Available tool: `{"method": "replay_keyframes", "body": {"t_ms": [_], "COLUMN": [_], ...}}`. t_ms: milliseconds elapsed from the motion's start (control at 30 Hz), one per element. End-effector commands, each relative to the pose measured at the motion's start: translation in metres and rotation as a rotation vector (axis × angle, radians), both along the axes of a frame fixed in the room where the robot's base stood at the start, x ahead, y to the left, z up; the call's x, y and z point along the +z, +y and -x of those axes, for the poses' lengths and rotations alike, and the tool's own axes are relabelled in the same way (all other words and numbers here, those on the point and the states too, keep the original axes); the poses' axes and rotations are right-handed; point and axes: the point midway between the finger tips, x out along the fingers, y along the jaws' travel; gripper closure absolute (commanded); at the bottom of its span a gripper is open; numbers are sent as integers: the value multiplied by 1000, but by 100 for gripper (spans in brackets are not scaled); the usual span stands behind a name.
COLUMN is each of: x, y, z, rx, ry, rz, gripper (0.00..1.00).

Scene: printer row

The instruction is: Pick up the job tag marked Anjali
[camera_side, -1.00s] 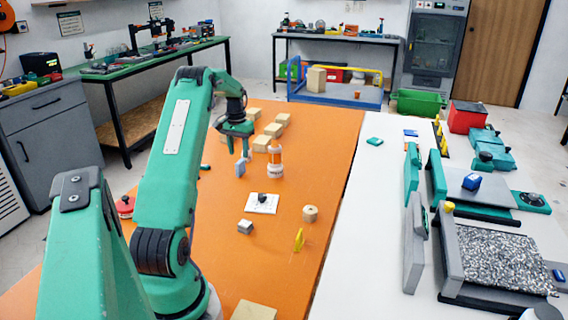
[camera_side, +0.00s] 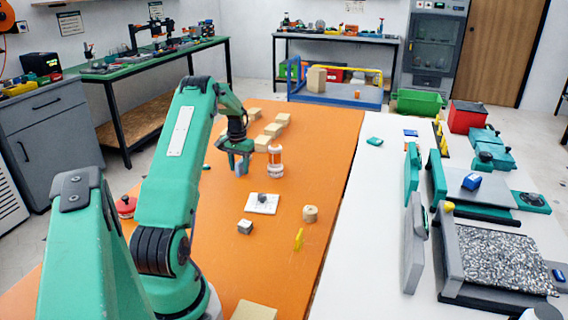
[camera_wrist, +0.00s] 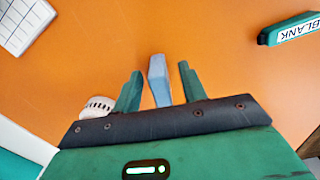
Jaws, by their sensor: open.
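A light blue upright tag (camera_wrist: 159,80) stands on the orange table between the fingers of my gripper (camera_wrist: 160,82) in the wrist view. The fingers are open, with a gap visible on each side of it. No lettering shows on it, so I cannot tell whether it is marked Anjali. In the side view my gripper (camera_side: 240,168) is low over the table and largely hides the blue tag. A yellow tag (camera_side: 299,239) stands nearer the front right, its marking unreadable.
A white bottle with an orange band (camera_side: 275,160) stands close right of my gripper. A white card (camera_side: 262,204) lies nearer, with a dark lump on it. A wooden cylinder (camera_side: 310,213), a small grey-topped block (camera_side: 245,227) and several wooden blocks (camera_side: 272,130) stand around.

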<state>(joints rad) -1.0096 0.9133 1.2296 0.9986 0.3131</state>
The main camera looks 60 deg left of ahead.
Motion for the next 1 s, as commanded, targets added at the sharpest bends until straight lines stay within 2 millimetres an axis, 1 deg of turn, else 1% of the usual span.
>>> {"method": "replay_keyframes", "body": {"t_ms": [33, 167, 633, 667, 800, 867, 1000], "x": [-5, -10, -10, -10, -10, -10, -10], "y": [0, 0, 0, 0, 0, 0, 0], "z": [0, 0, 0, 0, 0, 0, 0], "rx": [0, 0, 0, 0, 0, 0, 0], "ry": [1, 0, 0, 0, 0, 0, 0], "rz": [1, 0, 0, 0, 0, 0, 0], "gripper": [58, 58, 58, 62, 90, 100, 100]}}
